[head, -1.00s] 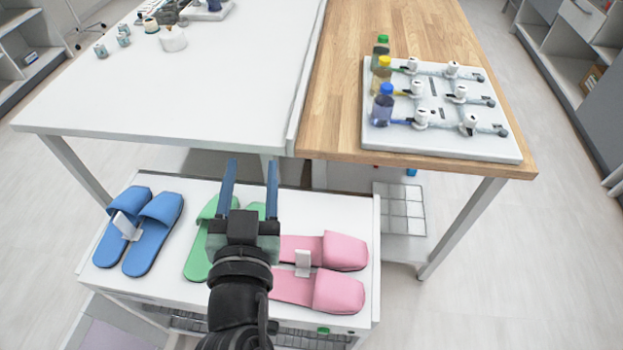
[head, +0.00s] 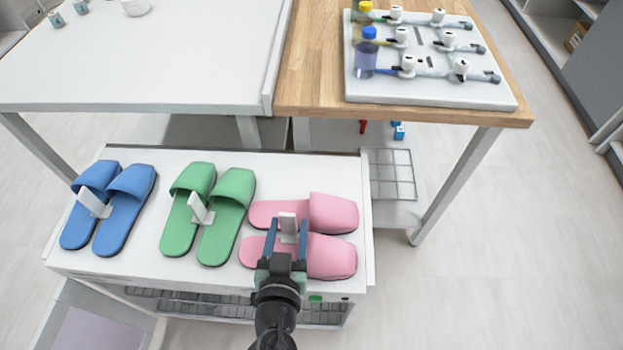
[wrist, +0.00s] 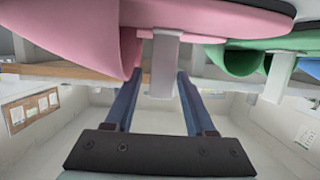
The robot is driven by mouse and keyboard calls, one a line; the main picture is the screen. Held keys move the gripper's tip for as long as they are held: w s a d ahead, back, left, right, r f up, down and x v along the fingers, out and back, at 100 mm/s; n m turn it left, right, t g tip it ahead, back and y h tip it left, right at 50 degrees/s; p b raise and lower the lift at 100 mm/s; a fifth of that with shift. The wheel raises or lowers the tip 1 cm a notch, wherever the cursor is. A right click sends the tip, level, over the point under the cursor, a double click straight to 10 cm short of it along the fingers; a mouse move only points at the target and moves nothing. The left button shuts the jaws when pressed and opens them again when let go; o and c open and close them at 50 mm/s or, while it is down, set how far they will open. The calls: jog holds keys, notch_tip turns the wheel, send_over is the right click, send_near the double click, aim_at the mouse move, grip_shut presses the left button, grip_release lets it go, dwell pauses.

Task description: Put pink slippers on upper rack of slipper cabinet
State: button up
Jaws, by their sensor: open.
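The pink slippers (head: 333,257) lie side by side on top of the white cabinet (head: 140,262), at its right end, toes to the right. A white upright tab (head: 288,222) stands between them. My gripper (head: 287,228) is open at the tab, one finger on each side of it in the head view. In the wrist view, the tab (wrist: 165,62) shows just beyond and between the fingertips (wrist: 158,78), with a pink slipper (wrist: 90,30) close by. I cannot tell whether the fingers touch the tab. Dark racks (head: 205,303) show under the cabinet top, mostly hidden.
Green slippers (head: 228,205) and blue slippers (head: 125,205) with similar tabs lie to the left on the cabinet top. A white table (head: 140,75) and a wooden table (head: 315,70) stand behind. A wire basket (head: 392,175) is below the wooden table. Floor at the right is clear.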

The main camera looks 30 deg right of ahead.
aim_at(289, 209)
jog(key=shift+w+d, duration=0.2)
jog(key=shift+w, duration=0.15)
jog(key=shift+p+x, duration=0.35)
jog(key=shift+x, duration=1.9)
jog(key=shift+a+r, duration=0.1)
jog(key=shift+r, duration=0.05)
grip_shut()
